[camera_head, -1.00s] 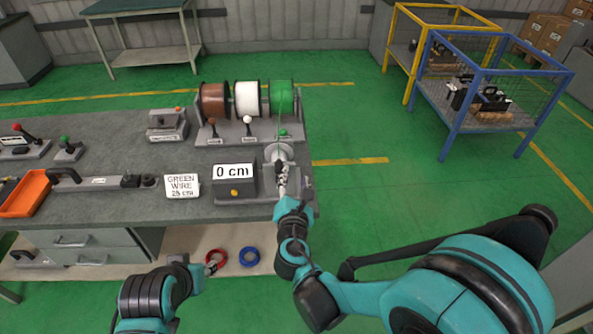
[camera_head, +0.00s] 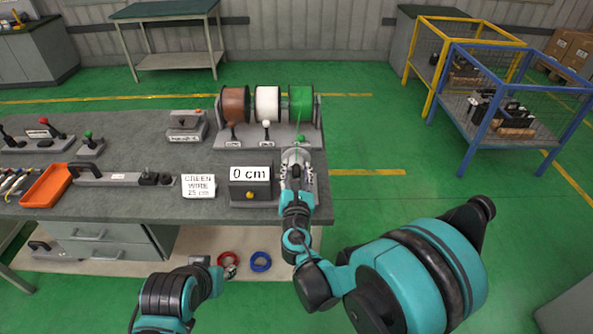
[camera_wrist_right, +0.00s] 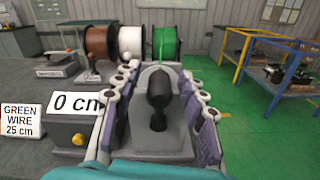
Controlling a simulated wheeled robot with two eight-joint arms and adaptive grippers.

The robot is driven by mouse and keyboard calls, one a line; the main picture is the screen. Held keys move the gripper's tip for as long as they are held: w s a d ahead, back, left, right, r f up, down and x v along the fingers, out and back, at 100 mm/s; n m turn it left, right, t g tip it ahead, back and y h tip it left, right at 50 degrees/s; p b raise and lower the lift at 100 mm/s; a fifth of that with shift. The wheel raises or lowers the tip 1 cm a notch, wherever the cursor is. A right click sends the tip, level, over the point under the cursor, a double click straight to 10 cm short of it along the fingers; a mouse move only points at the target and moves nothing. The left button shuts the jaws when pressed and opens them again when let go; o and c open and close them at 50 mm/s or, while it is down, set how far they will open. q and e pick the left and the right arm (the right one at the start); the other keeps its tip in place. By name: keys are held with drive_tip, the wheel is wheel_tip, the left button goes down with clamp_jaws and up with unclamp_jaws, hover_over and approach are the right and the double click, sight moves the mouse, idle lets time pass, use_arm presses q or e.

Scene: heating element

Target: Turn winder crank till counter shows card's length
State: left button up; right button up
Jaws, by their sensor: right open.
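The winder (camera_wrist_right: 178,134) stands at the bench's right front, and its dark crank handle (camera_wrist_right: 159,90) shows in the right wrist view. My right gripper (camera_wrist_right: 160,85) is open, with its fingers on either side of the handle; I cannot tell if they touch it. In the head view my right gripper (camera_head: 297,165) covers most of the winder. The counter (camera_head: 250,174) left of it reads 0 cm and has a yellow button. The card (camera_head: 198,186) reads GREEN WIRE 25 cm. My left gripper (camera_head: 228,268) is low in front of the bench; its fingers are too small to read.
Brown (camera_head: 235,103), white (camera_head: 267,103) and green (camera_head: 301,103) spools stand on a rack behind the winder. An orange tray (camera_head: 46,186) and tools lie at the bench's left. Red and blue (camera_head: 261,261) rings lie below.

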drive_tip(key=shift+w, duration=0.15)
clamp_jaws()
use_arm(q)
drive_tip(key=shift+f, duration=0.1)
use_arm(e)
drive_tip(key=shift+d, duration=0.15)
